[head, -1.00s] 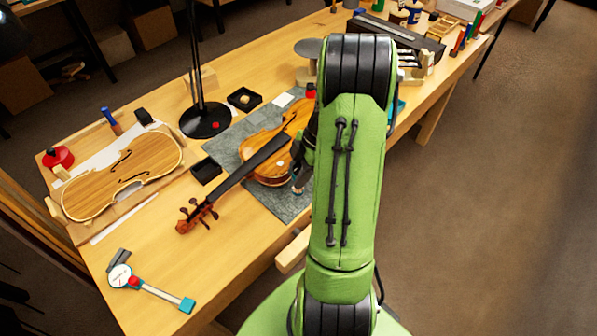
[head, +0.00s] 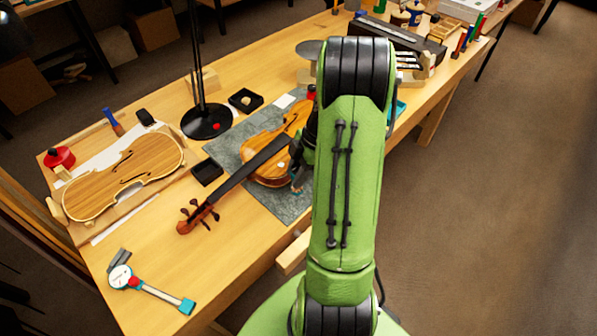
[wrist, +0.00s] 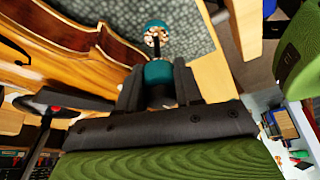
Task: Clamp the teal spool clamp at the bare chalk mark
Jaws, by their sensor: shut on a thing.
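The teal spool clamp (wrist: 157,74) is in my gripper (wrist: 157,88). Its two teal ends are joined by a thin shaft, with a pale cork-like face on the far end. My gripper is shut on the near teal end. The violin (head: 262,172) lies on a grey mat, and its curved edge (wrist: 82,38) shows beside the clamp at left in the wrist view. I cannot tell whether clamp and violin touch. In the head view my arm mostly hides the gripper, beside the violin's right edge. I cannot make out the chalk mark.
The grey mat (head: 226,150) lies under the violin. A black lamp base (head: 206,122) and small black trays (head: 207,171) stand nearby. A violin plate (head: 122,177) lies at left, and a dial gauge tool (head: 150,288) at the front. The bench front between them is clear.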

